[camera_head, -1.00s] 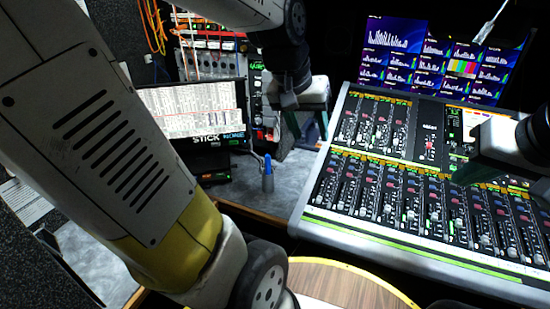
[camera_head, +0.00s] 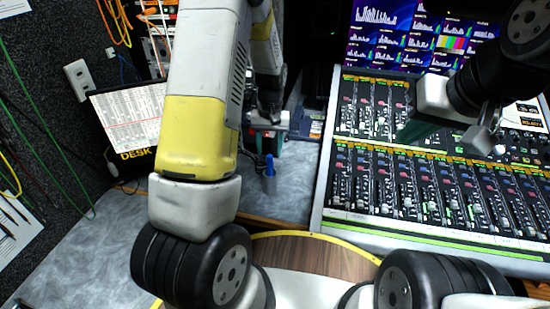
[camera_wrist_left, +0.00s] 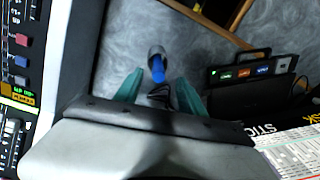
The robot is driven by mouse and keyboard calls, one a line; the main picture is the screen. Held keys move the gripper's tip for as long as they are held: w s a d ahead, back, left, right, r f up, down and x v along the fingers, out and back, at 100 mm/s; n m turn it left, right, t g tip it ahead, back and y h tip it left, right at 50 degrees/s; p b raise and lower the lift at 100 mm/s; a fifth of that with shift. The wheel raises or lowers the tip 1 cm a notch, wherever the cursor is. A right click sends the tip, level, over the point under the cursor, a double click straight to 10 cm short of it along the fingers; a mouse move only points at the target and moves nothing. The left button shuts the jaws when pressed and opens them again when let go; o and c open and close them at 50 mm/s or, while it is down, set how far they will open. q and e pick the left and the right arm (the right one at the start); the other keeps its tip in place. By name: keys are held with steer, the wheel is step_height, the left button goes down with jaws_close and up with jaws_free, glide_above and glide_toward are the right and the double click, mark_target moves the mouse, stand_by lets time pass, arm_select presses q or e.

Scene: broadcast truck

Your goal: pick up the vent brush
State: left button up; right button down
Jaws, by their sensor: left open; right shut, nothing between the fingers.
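The vent brush, blue on top with a grey lower part, stands upright on the grey desk in the head view (camera_head: 270,179). It also shows in the left wrist view (camera_wrist_left: 157,66), its blue part nearer the gripper. My left gripper (camera_head: 268,148) is open behind and above the brush in the head view. In the left wrist view its teal fingers (camera_wrist_left: 157,86) are spread, with the blue part in line with the gap; I cannot tell if it lies between them. My right gripper (camera_head: 408,136) is shut and empty above the mixing console.
The mixing console (camera_head: 345,228) stands right of the brush, its raised edge close to the left gripper. The desk (camera_head: 110,225) is clear at front left.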

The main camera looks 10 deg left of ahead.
mark_target(270, 156)
arm_select(q)
step_height(270, 156, down, 6)
steer(key=shift+w+f, duration=0.1)
steer(key=shift+w, duration=0.05)
jaws_close()
stand_by(0.3)
